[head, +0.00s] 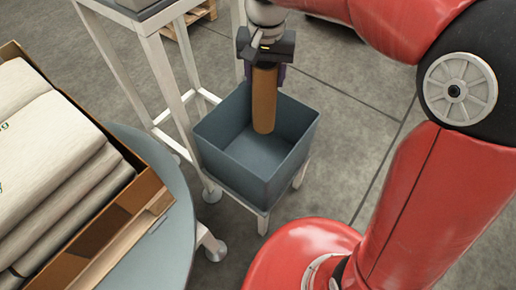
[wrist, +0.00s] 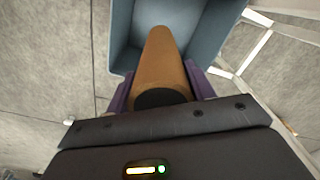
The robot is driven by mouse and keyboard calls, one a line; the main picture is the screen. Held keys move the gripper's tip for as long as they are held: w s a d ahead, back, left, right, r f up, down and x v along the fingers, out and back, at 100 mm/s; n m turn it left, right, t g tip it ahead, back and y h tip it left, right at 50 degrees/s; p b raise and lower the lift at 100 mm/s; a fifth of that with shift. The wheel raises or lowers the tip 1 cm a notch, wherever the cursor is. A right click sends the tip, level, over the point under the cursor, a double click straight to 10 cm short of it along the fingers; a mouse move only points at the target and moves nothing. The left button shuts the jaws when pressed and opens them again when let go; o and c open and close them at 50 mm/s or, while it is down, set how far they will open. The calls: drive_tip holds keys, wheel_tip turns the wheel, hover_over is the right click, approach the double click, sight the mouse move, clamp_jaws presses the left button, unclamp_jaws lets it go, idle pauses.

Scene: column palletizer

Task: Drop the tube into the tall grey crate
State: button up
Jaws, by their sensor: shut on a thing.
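The tube (head: 264,100) is a brown cylinder with a dark end. It hangs nearly upright from my gripper (head: 264,72), which is shut on it. In the head view its lower end overlaps the inside of the tall grey crate (head: 247,178), an open blue-grey box on a white stand. Whether that end is below the rim is hard to tell. In the wrist view the tube (wrist: 160,65) points away between the purple fingers (wrist: 160,92), with the crate wall (wrist: 122,40) around its far end. The crate looks empty where its floor shows.
A round grey table (head: 178,220) at the left bears a brown box (head: 130,205) with stacked pale sacks (head: 55,145). A white frame stand (head: 160,60) rises close behind the crate's left side. A wooden pallet (head: 190,18) lies at the back. Open concrete floor lies right of the crate.

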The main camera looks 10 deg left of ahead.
sight(266, 63)
wheel_tip(266, 63, down, 4)
drive_tip(key=shift+r+b, duration=0.2)
drive_tip(key=shift+b, duration=1.05)
drive_tip(key=o, duration=1.3)
drive_tip(key=shift+o, duration=0.2)
drive_tip(key=shift+r, duration=0.2)
wheel_tip(266, 63, up, 8)
drive_tip(key=shift+f+p, duration=0.2)
drive_tip(key=shift+p, duration=0.35)
drive_tip(key=shift+d, duration=0.1)
